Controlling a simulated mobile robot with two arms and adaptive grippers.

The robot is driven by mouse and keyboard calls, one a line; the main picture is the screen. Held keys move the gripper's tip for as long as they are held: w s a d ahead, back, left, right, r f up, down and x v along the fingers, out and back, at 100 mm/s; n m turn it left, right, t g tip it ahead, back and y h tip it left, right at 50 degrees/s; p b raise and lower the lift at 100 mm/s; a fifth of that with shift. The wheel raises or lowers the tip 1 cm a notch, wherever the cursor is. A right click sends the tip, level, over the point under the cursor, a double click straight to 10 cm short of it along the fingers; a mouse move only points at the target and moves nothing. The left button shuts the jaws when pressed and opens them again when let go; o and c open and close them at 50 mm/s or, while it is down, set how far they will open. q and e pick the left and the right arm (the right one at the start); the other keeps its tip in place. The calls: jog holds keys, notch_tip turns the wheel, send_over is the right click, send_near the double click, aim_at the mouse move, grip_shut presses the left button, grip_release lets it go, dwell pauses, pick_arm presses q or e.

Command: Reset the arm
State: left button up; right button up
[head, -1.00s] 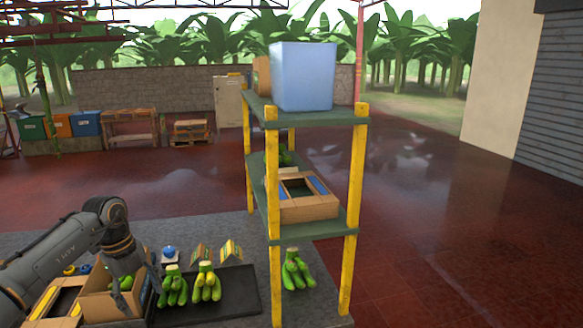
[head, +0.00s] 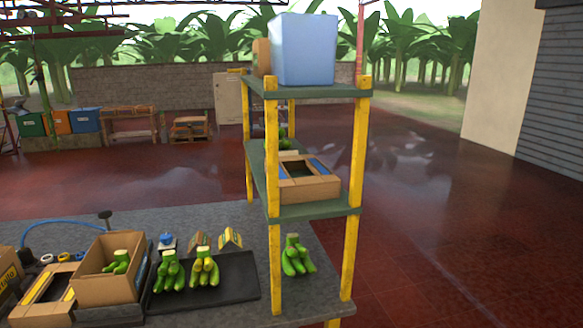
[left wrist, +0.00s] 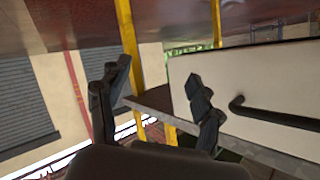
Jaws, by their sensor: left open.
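My left gripper (left wrist: 157,72) shows in the left wrist view with its two dark fingers spread apart and nothing between them. It is out of the head view, and my right gripper is in neither view. An open cardboard box (head: 104,274) at the lower left holds a green banana bunch (head: 118,262). Two more green bunches (head: 169,272) (head: 205,268) sit on a black mat (head: 240,275) to its right. Another green bunch (head: 294,256) sits beyond the mat, behind the shelf's front posts.
A yellow-post shelf (head: 275,262) carries a blue box (head: 304,52) on top and a cardboard box (head: 308,190) on its middle board. In the left wrist view, a pale panel with a dark handle (left wrist: 270,116) and a yellow post (left wrist: 128,38) lie beyond the fingers.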

pick_arm(q)
jog(key=s+a+f+n+g+y+b, duration=0.1)
jog(key=s+a+f+n+g+y, duration=0.15)
jog(key=s+f, duration=0.75)
jog(key=s+a+f+n+g+y+b, duration=0.1)
jog(key=s+a+f+n+y, duration=0.25)
jog(key=s+f, duration=0.55)
jog(key=s+f+n+g, duration=0.1)
jog(key=s+f+g, duration=0.2)
jog(key=s, duration=1.2)
jog(key=s+d+f+n+g+y+b, duration=0.1)
jog(key=s+f+g, duration=0.3)
jog(key=s, duration=1)
notch_tip(320, 180, down, 3)
jog(key=shift+s+n, duration=0.4)
jog(key=shift+n, duration=0.4)
